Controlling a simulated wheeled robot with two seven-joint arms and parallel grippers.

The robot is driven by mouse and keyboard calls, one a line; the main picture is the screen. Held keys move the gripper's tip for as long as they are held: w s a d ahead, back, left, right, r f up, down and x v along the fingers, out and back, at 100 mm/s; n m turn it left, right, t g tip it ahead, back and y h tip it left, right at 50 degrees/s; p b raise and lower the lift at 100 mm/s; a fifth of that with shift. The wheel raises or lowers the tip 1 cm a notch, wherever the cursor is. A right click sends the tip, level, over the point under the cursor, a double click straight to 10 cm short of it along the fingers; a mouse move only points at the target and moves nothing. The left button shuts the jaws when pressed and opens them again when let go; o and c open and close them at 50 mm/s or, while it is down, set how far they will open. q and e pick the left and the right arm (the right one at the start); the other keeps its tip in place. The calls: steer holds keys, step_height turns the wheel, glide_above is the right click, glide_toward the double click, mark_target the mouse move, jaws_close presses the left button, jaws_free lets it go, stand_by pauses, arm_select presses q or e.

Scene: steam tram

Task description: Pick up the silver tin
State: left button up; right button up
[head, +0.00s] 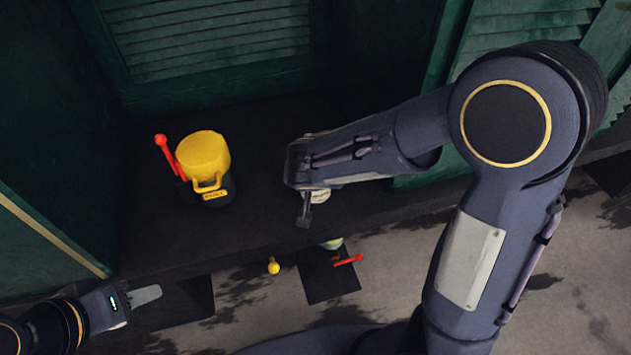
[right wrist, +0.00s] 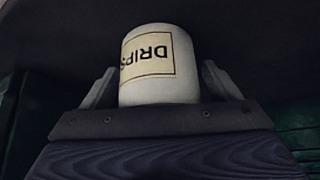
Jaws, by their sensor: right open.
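The silver tin, a pale cylinder with a framed label reading "DRIPS" upside down, shows in the right wrist view (right wrist: 160,85). In the head view only a small part of the tin (head: 320,196) shows under my right gripper, which hides the rest. My right gripper (head: 304,208) is open, with one finger on each side of the tin in the wrist view; I cannot tell whether either finger touches it. My left gripper (head: 146,295) is at the lower left of the head view, well away from the tin; its finger opening cannot be made out.
A yellow can (head: 204,155) with a handle and label stands left on the dark shelf (head: 262,140), beside a red lever (head: 168,153). A yellow knob (head: 273,267) and another red lever (head: 348,260) sit below the front edge. Green louvred panels (head: 200,40) rise behind.

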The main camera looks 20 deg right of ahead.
steer(key=c, duration=1.1)
